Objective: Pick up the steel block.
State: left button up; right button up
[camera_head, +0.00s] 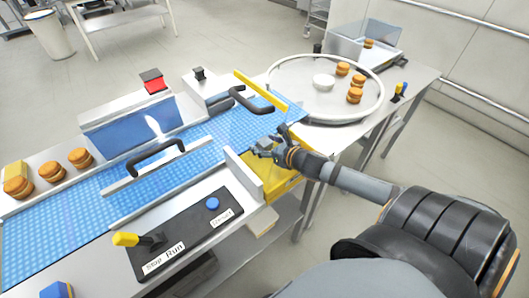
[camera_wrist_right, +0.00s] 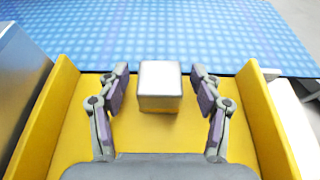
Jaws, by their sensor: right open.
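The steel block (camera_wrist_right: 160,86) is a small shiny silver box in the right wrist view. It sits in a yellow tray (camera_wrist_right: 45,130) beside the blue belt. My right gripper (camera_wrist_right: 161,80) is open, with one finger on each side of the block and a gap on both sides. In the head view my right gripper (camera_head: 268,148) is over the yellow tray (camera_head: 262,180), and the block (camera_head: 264,143) shows small between its fingers. My left gripper is not in view.
The blue textured belt (camera_head: 105,205) has black handles (camera_head: 155,157) over it. Filled rounds (camera_head: 50,171) line the left.

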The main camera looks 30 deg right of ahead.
grip_shut()
dwell(0.5)
